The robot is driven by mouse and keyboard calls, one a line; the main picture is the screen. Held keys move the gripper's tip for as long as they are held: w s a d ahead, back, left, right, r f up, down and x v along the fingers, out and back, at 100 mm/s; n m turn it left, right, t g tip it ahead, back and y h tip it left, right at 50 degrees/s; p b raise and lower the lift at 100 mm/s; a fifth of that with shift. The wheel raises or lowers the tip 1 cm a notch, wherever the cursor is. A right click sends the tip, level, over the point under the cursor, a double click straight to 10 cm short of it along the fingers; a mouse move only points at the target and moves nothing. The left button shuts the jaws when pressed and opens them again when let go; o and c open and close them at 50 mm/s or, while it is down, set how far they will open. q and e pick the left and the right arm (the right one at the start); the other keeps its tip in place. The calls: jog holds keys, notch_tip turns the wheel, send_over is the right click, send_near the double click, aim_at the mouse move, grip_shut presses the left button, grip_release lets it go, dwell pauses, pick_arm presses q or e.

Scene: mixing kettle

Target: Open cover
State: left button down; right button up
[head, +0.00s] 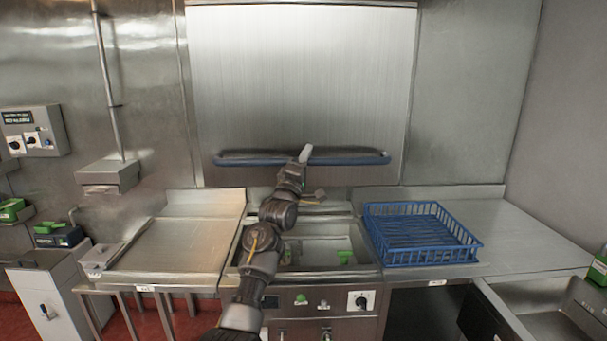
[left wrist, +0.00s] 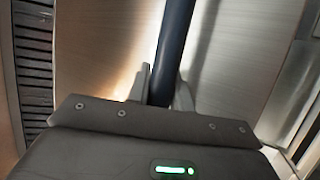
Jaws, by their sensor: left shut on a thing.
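The cover (head: 300,80) is a large brushed-steel panel, raised high above the kettle basin (head: 318,252). A long blue handle bar (head: 350,160) runs across its lower edge. My left gripper (head: 304,155) reaches up from below and is shut on the handle near its middle. In the left wrist view the dark blue handle (left wrist: 175,45) runs upward from between the fingers (left wrist: 163,92), with the steel cover (left wrist: 235,50) behind it. The basin below the cover is open, with green items inside. My right gripper is not in view.
A blue crate (head: 420,252) stands on the counter right of the basin. A bare steel counter (head: 170,250) lies to the left. A control panel with a knob (head: 361,301) is below the basin. A wall box (head: 35,130) hangs at the left.

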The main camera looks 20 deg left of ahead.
pick_arm(q)
jog(key=shift+r, duration=1)
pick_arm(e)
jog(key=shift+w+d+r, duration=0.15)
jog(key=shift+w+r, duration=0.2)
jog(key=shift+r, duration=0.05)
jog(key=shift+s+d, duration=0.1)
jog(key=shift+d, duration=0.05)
pick_arm(q)
jog(key=c, duration=1.5)
grip_release()
jog(key=shift+c, duration=0.2)
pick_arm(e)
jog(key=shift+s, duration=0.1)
pick_arm(q)
jog(key=shift+s+f, duration=0.3)
jog(key=shift+f, duration=0.1)
jog(key=b+v, duration=0.4)
jog(key=v, duration=0.6)
jog(key=shift+r, duration=0.2)
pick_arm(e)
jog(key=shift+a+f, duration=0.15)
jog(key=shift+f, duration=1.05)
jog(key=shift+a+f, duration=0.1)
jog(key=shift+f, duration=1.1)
pick_arm(q)
jog(key=shift+s+a, duration=0.1)
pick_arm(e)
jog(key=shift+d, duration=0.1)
